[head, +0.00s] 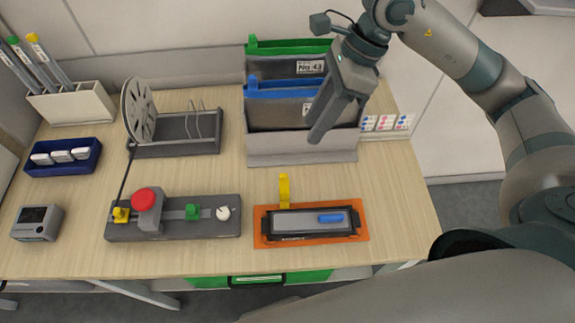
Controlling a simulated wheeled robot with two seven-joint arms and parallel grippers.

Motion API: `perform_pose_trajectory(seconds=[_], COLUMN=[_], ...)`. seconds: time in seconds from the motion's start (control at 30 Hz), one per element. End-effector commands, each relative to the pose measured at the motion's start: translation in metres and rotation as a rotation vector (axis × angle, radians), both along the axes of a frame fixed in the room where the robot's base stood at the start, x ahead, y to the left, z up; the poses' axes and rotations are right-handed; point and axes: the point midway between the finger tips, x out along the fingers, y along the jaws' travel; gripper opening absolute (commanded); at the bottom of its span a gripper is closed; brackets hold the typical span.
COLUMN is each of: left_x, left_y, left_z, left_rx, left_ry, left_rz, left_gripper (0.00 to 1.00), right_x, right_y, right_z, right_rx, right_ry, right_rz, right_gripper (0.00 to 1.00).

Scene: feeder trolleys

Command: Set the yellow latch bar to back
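A yellow bar (284,190), which looks like the latch bar, is at the back left edge of a flat grey unit (290,223) with an orange base (262,240). It sticks out from that edge toward the back of the table. A smaller yellow block (121,214) is at the left end of a grey control box. My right gripper (322,132) is above the table, in front of the file folders, behind and to the right of the yellow bar, and apart from it. Its fingers overlap in this view, so their gap is hidden. My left gripper is out of view.
The control box (170,232) with a red knob (145,199) stands left of the orange base. A folder bin (300,147) stands behind it. A reel holder (180,149), blue tray (64,170) and pen holder (70,104) are further left. The table right of the orange base is clear.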

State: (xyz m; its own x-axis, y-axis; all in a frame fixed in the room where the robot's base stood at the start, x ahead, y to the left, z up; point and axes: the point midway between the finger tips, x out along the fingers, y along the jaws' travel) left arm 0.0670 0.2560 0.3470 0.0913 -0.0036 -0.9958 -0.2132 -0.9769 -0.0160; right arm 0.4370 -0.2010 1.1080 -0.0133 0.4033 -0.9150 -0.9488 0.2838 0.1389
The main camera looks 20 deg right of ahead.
Motion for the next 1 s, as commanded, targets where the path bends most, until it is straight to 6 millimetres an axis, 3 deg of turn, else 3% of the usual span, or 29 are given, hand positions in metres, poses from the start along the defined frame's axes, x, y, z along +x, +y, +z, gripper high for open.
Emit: perform_pose_trajectory(seconds=[0.7,1.0], left_x=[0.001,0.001], left_y=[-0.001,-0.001], left_z=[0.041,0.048], left_rx=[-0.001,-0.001], left_ry=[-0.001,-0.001], left_rz=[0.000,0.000], left_gripper=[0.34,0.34], right_x=[-0.004,-0.003], right_y=[0.050,0.060], right_z=[-0.110,-0.135], right_rx=[0.001,0.002], right_ry=[0.005,0.001], right_rz=[0.001,0.001], right_gripper=[0.33,0.33])
